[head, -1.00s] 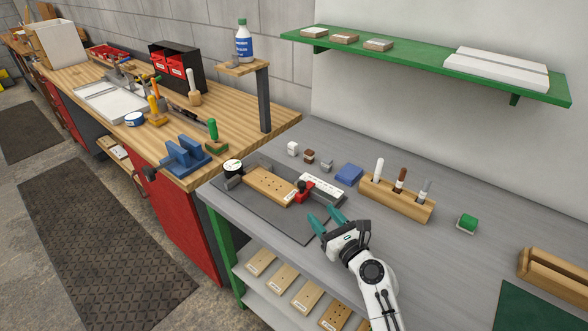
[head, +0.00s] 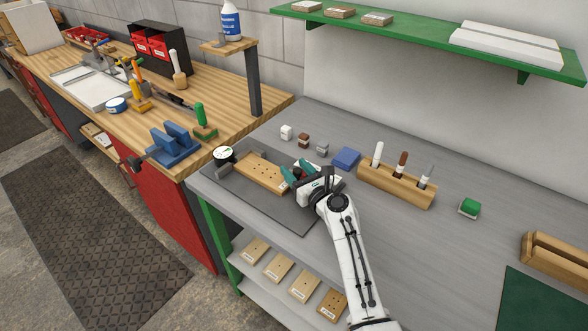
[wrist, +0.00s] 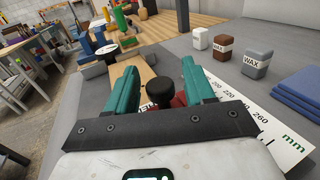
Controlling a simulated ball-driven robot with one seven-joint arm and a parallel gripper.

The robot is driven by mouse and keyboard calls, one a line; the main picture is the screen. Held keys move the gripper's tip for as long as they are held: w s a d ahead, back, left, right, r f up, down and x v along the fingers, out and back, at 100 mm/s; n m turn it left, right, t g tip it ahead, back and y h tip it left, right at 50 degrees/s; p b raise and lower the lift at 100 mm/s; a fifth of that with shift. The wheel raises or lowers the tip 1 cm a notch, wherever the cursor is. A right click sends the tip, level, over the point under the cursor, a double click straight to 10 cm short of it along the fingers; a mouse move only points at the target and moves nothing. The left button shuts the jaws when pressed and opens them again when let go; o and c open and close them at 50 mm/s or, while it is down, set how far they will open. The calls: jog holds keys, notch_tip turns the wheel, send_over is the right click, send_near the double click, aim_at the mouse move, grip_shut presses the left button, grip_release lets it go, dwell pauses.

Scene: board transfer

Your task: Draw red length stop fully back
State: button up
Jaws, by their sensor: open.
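The red length stop (wrist: 180,101) shows in the wrist view as a red body under a black round knob (wrist: 160,92), beside the white mm scale (wrist: 270,125). My gripper (wrist: 150,80) is open, with a teal finger on each side of the knob; I cannot tell whether either finger touches it. In the head view my gripper (head: 295,174) is over the dark fixture plate (head: 285,212) and hides most of the stop. The wooden board (head: 258,172) lies on the plate to the left of my gripper.
A round dial (head: 223,154) stands at the plate's far left end. The grey bench between the holder and the green block (head: 469,208) is clear.

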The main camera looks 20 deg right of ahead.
jog(key=shift+w+a, duration=0.15)
jog(key=shift+w, duration=0.45)
jog(key=shift+c, duration=0.3)
grip_shut()
